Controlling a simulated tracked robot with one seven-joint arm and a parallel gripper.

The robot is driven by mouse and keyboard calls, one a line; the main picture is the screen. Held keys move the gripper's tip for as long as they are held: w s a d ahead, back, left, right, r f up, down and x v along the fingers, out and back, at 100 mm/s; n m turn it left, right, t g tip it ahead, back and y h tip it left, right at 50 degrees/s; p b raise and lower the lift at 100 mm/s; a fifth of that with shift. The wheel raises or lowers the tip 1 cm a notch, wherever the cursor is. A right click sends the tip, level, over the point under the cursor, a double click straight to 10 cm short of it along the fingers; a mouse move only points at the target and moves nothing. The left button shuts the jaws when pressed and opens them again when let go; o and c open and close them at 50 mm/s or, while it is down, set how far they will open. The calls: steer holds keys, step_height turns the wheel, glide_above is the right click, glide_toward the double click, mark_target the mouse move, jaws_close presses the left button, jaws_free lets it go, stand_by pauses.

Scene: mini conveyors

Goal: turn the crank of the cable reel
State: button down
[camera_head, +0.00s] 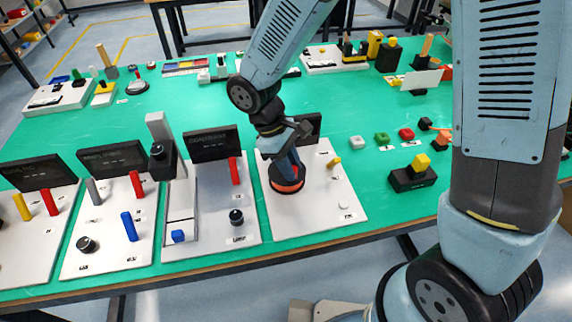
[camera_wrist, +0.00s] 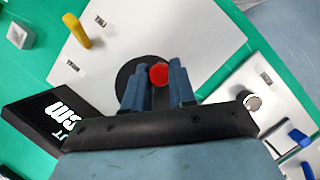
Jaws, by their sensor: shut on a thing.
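The cable reel (camera_head: 287,186) sits on a white board (camera_head: 325,208), with an orange-red band and a dark rim in the head view. In the wrist view its round black disc (camera_wrist: 123,73) shows ahead of my fingers. The red crank knob (camera_wrist: 159,75) is seen end-on between the two blue-grey fingers. My gripper (camera_head: 287,166) points down over the reel and is shut on the knob; it also shows in the wrist view (camera_wrist: 158,86). The gripper hides much of the reel in both views.
The neighbouring board at left carries a red handle (camera_head: 234,171) and a black knob (camera_head: 236,216). A dark display panel (camera_head: 311,127) stands behind.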

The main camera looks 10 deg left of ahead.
steer(key=n, duration=0.1)
steer(key=d+n+t, duration=0.1)
steer(key=n, duration=0.1)
steer(key=shift+w, duration=0.3)
steer(key=shift+w+d+n+t, duration=0.15)
steer(key=shift+n+t, duration=0.2)
steer(key=shift+n, duration=0.45)
steer(key=shift+w+d+n+t, duration=0.15)
steer(key=shift+n+t, duration=0.2)
steer(key=shift+n, duration=0.45)
steer(key=c, duration=0.9)
jaws_free()
steer(key=shift+c, duration=0.2)
steer(key=v, duration=1.3)
steer(key=shift+r, duration=0.3)
steer(key=shift+a, duration=0.1)
